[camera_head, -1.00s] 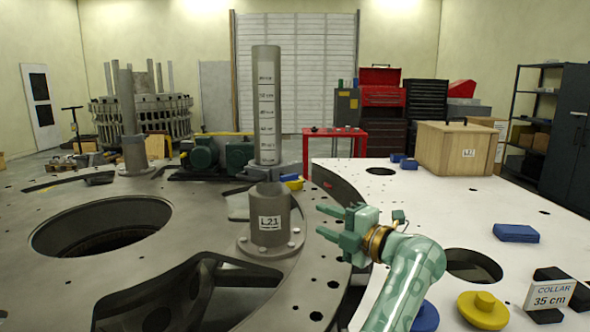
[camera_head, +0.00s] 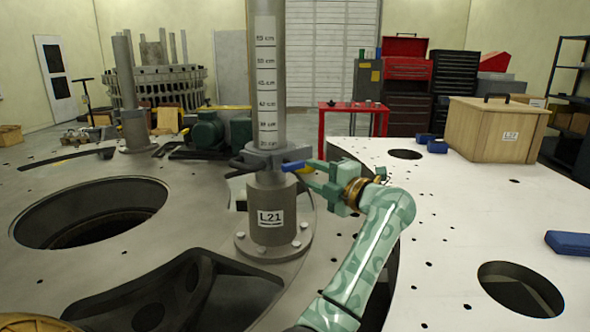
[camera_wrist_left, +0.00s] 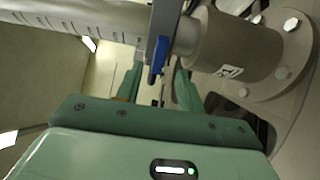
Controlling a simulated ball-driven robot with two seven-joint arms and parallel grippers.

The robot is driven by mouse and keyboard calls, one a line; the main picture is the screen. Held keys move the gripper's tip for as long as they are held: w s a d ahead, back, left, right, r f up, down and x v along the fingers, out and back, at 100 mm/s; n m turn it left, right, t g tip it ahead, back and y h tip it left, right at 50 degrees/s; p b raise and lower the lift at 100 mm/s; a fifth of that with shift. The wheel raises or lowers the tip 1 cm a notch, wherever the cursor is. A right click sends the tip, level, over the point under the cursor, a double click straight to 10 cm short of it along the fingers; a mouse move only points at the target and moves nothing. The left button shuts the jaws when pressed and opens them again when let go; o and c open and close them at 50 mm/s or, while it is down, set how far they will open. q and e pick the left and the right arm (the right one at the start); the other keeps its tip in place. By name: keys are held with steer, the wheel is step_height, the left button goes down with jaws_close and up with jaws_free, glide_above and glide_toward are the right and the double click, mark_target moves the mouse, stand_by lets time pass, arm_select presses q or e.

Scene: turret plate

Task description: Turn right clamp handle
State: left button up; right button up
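A grey upright post (camera_head: 268,90) with a centimetre scale rises above a short socket (camera_head: 269,198) labelled L21. A grey clamp (camera_head: 265,158) is around the post's foot. Its blue handle (camera_head: 294,166) sticks out on the right side; a dark handle (camera_head: 238,163) is on the left. My left gripper (camera_head: 312,177) is open just right of the clamp, fingers pointing at the blue handle. In the left wrist view the blue handle (camera_wrist_left: 159,55) shows between the spread fingers (camera_wrist_left: 158,88); contact cannot be told. My right gripper is not in view.
The socket's bolted flange (camera_head: 270,247) stands on a grey round plate with a large hole (camera_head: 90,215) at left. A white table (camera_head: 450,215) with holes lies at right. It bears a wooden crate (camera_head: 495,130) and a blue block (camera_head: 568,243).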

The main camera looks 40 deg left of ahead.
mark_target(296, 168)
arm_select(q)
steer(key=a, duration=0.2)
steer(key=a+b, duration=0.1)
steer(key=a, duration=0.4)
steer(key=shift+w+a, duration=0.3)
steer(key=shift+a, duration=0.1)
jaws_close()
